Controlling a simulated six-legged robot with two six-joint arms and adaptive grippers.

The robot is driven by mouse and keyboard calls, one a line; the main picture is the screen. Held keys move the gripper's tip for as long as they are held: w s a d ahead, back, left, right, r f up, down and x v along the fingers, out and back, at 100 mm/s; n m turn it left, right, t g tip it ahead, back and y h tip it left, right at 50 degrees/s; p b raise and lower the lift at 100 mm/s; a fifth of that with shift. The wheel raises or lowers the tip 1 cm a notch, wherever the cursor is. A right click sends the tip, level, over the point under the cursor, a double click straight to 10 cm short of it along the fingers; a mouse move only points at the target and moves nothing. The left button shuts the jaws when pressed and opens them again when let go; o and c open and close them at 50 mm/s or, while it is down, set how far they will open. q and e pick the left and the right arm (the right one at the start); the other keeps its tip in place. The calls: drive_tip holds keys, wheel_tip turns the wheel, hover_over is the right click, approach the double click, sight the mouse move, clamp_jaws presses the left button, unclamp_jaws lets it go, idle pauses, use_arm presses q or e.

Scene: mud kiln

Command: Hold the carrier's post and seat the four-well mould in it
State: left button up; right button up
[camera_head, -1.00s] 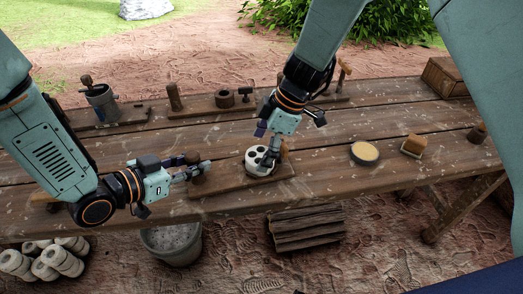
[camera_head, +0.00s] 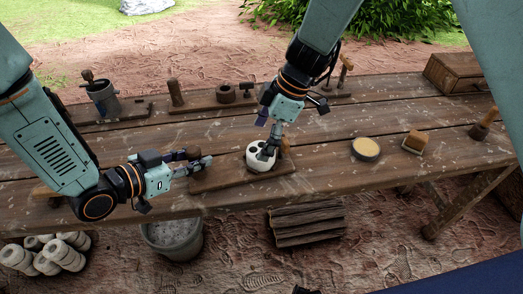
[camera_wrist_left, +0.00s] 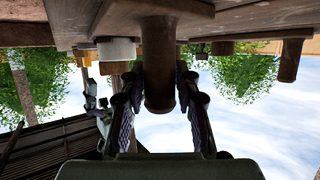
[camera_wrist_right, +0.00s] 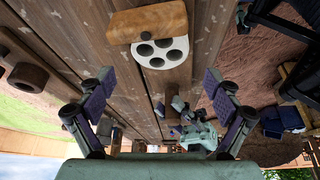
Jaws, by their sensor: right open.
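The carrier is a brown wooden board (camera_head: 215,182) near the bench's front edge. My left gripper (camera_head: 195,165) is closed around its upright post, seen between the fingers in the left wrist view (camera_wrist_left: 158,75). The white round four-well mould (camera_head: 253,160) lies at the board's right part, its dark wells showing in the right wrist view (camera_wrist_right: 162,52), beside a tan wood block (camera_wrist_right: 150,22). My right gripper (camera_head: 288,118) is open and empty above the mould, its spread fingers apart from it. I cannot tell whether the mould is fully seated. A grey part overlaps the mould in the head view.
A round yellow-topped dish (camera_head: 366,148) and a small brush-like block (camera_head: 415,141) lie to the right. Racked tools and a grey pot (camera_head: 102,98) stand along the back. A wooden chest (camera_head: 455,72) is at the far right. A bucket and logs are below the bench.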

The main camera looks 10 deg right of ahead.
use_arm(q)
drive_tip(key=o, duration=0.4)
drive_tip(key=shift+a, duration=0.15)
drive_tip(key=v, duration=1.1)
drive_tip(key=shift+s+a+r, duration=0.15)
drive_tip(key=shift+s+a, duration=0.05)
drive_tip(key=shift+s, duration=0.15)
drive_tip(key=shift+d, duration=0.1)
idle(0.5)
drive_tip(key=shift+x, duration=4.25)
